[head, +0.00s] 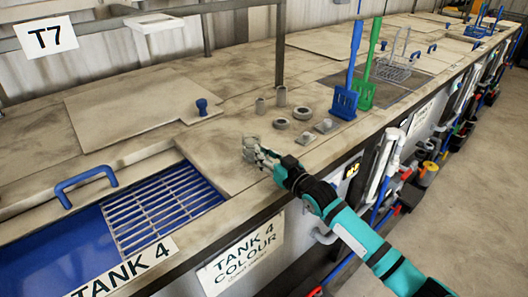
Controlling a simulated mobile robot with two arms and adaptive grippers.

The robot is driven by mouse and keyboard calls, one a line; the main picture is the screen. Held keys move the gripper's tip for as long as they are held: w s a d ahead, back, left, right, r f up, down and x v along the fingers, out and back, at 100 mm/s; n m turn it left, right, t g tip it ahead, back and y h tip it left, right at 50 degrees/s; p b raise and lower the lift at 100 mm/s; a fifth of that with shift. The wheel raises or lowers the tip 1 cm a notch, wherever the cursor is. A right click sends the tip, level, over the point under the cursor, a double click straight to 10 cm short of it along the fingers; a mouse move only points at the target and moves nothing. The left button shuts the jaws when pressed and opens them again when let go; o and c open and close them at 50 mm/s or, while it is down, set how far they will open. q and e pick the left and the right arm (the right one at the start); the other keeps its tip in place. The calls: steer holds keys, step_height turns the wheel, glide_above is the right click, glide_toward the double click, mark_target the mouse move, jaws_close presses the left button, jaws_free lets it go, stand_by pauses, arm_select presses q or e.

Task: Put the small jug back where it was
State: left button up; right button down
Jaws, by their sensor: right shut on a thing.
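My right gripper (261,156) is over the grey worktop, near its front edge, with its arm coming in from the lower right. It is shut on a small greyish thing (249,146), which I take to be the small jug. The fingers and the low detail hide its full shape, and I cannot tell whether it touches the worktop. My left gripper is not in view.
A blue paddle (345,100) and a green one (365,92) stand behind. Tank 4 (62,255) is open at lower left, with a grating (163,208).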

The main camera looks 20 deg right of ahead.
steer(key=shift+f, duration=0.2)
steer(key=c, duration=1.4)
jaws_free()
steer(key=shift+r, duration=0.3)
steer(key=shift+s+f, duration=0.2)
steer(key=shift+s, duration=0.15)
steer(key=shift+b+v, duration=1.4)
steer(key=shift+v, duration=4.3)
steer(key=shift+r, duration=0.15)
